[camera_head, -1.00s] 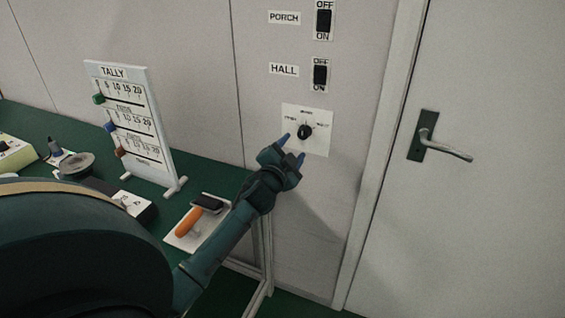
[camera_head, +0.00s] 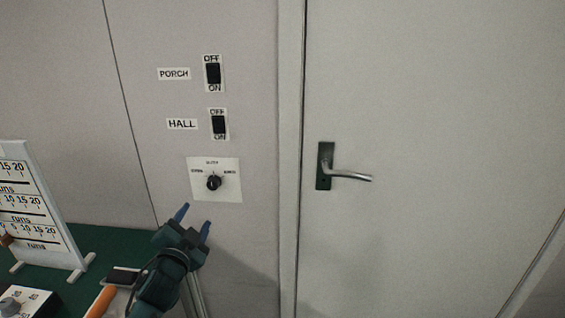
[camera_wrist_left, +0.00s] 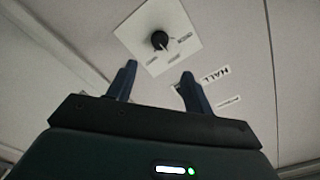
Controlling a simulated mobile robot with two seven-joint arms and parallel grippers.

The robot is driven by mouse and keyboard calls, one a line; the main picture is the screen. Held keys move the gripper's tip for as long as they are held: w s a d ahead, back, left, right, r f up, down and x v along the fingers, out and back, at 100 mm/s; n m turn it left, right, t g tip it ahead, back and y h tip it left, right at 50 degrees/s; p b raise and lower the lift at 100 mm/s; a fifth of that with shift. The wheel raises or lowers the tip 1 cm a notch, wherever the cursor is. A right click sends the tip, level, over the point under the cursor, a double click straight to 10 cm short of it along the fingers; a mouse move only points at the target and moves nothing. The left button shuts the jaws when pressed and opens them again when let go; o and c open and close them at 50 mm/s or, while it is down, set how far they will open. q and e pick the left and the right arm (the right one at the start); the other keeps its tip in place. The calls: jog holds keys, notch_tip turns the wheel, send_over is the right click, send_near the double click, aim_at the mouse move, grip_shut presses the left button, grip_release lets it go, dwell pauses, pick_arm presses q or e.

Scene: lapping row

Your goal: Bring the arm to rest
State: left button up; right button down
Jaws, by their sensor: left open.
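My left gripper (camera_head: 193,222) is open and empty, with blue fingertips pointing up toward the wall. It is just below a white plate with a black rotary knob (camera_head: 213,183), and I see no contact. In the left wrist view the two fingers (camera_wrist_left: 158,85) stand apart, with the knob (camera_wrist_left: 160,40) beyond them and nothing between them. My left arm reaches in from the lower left over the edge of the green table. My right gripper is not in view.
PORCH (camera_head: 213,73) and HALL (camera_head: 219,124) switches are above the knob. A door with a lever handle (camera_head: 348,177) is at the right. On the green table (camera_head: 105,240) stand a tally board (camera_head: 40,215), an orange-handled tool (camera_head: 101,301) and a control box (camera_head: 22,303).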

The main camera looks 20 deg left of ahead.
pick_arm(q)
jog(key=s+d+f+n+g+h+p, duration=0.2)
jog(key=s+d+f+g+h, duration=0.1)
jog(key=s+d+f, duration=0.5)
jog(key=s+d+f+n+g+h+p, duration=0.1)
jog(key=s+d+f, duration=0.6)
jog(key=s+d, duration=0.7)
jog(key=d+n+g+h, duration=0.1)
jog(key=g+h, duration=0.1)
jog(key=h, duration=0.1)
jog(key=shift+f+g+h+p, duration=0.35)
jog(key=shift+g+h, duration=0.05)
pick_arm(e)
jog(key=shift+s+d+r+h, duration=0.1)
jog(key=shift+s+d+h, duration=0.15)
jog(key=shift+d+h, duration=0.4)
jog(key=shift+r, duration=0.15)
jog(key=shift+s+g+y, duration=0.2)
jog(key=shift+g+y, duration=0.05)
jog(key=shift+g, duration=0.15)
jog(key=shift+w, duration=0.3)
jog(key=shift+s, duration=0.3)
